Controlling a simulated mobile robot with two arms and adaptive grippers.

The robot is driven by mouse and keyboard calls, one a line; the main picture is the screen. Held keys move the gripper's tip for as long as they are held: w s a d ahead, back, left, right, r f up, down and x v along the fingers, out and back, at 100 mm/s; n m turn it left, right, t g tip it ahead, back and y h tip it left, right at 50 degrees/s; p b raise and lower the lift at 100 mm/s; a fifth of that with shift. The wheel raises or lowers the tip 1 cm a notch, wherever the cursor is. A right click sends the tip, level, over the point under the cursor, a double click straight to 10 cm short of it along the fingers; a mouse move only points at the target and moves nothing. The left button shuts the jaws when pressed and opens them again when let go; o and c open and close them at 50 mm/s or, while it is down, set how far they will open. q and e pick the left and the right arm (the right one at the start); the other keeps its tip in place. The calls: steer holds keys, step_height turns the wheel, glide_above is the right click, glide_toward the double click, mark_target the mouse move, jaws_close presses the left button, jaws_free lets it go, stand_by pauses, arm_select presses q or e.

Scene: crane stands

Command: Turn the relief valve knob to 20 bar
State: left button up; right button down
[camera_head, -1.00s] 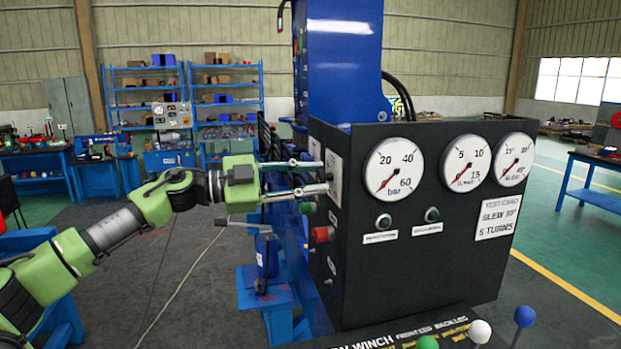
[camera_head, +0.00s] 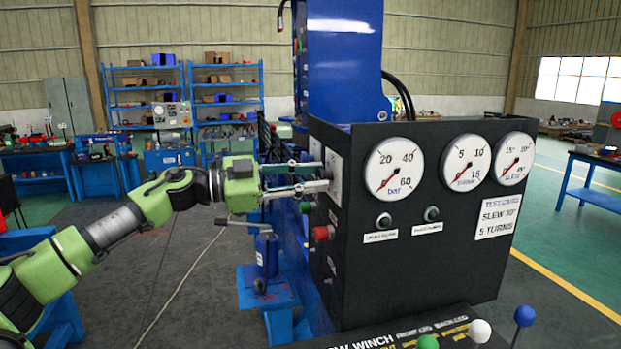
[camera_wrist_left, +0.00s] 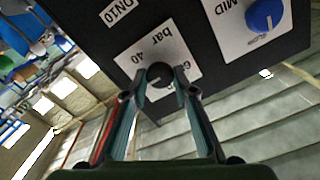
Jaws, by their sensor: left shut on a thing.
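The relief valve knob (camera_wrist_left: 160,75) is small and black, on a white plate (camera_wrist_left: 134,64) marked bar, 40 and 60. In the head view this plate (camera_head: 334,165) is on the left side of the black control box (camera_head: 340,262). My left gripper (camera_wrist_left: 159,93) is shut on the knob, one finger on each side; it also shows in the head view (camera_head: 327,176). The knob's pointer is hard to read. The bar gauge (camera_head: 394,171) on the box front has its red needle at the lower left, below the 20 mark. My right gripper is out of view.
A blue knob (camera_wrist_left: 265,15) on a plate marked MID is near my left gripper. A red button (camera_head: 323,234) sits below it on the box side. Levers with green (camera_head: 428,342), white (camera_head: 479,331) and blue (camera_head: 524,315) balls stand in front.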

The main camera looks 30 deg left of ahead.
arm_select(q)
steer(key=o, duration=1.1)
steer(key=shift+a, duration=0.1)
steer(key=shift+s+a+f, duration=0.2)
steer(key=shift+s+a, duration=0.15)
steer(key=shift+s, duration=0.1)
steer(key=v, duration=1.1)
steer(key=shift+d+r, duration=0.1)
steer(key=shift+r, duration=0.05)
